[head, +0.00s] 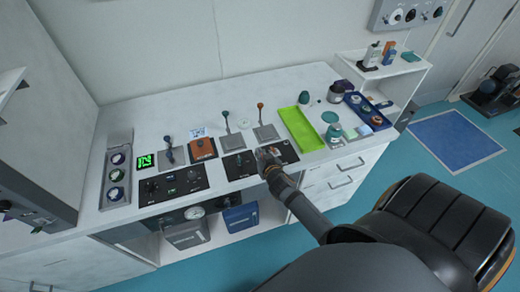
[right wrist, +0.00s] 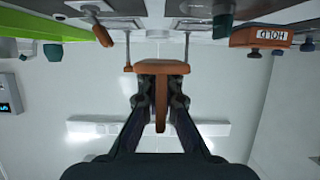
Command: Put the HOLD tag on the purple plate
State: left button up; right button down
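My right gripper (head: 268,158) is over the front of the bench, above a black control panel. In the right wrist view its fingers (right wrist: 160,100) are closed around the stem of an orange T-shaped piece (right wrist: 162,67), likely the tag; no lettering shows on its visible side. An orange block with an upside-down HOLD label (right wrist: 270,34) is at the upper right of that view. An orange block (head: 203,148) also stands left of the gripper in the head view. I cannot make out a purple plate for certain. My left gripper is not in view.
Levers with teal (head: 225,114) and orange (head: 260,105) knobs stand behind the gripper. A green tray (head: 301,129) and a blue tray (head: 367,112) lie to the right. A grey holder with round items (head: 117,186) is at the left. The bench's back strip is mostly clear.

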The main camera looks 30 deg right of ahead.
jog(key=r, duration=0.1)
jog(key=s+a+r+p, duration=0.1)
jog(key=r, duration=0.1)
jog(key=s+r+p, duration=0.1)
jog(key=shift+a+r, duration=0.15)
jog(key=shift+a, duration=0.05)
pick_arm(q)
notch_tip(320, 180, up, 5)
jog(key=p, duration=0.1)
pick_arm(e)
jog(key=s+a+r, duration=0.3)
jog(key=s+a, duration=0.2)
jog(key=s, duration=0.3)
pick_arm(q)
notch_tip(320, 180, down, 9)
jog(key=b, duration=0.9)
pick_arm(e)
notch_tip(320, 180, down, 10)
jog(key=shift+w+r, duration=0.15)
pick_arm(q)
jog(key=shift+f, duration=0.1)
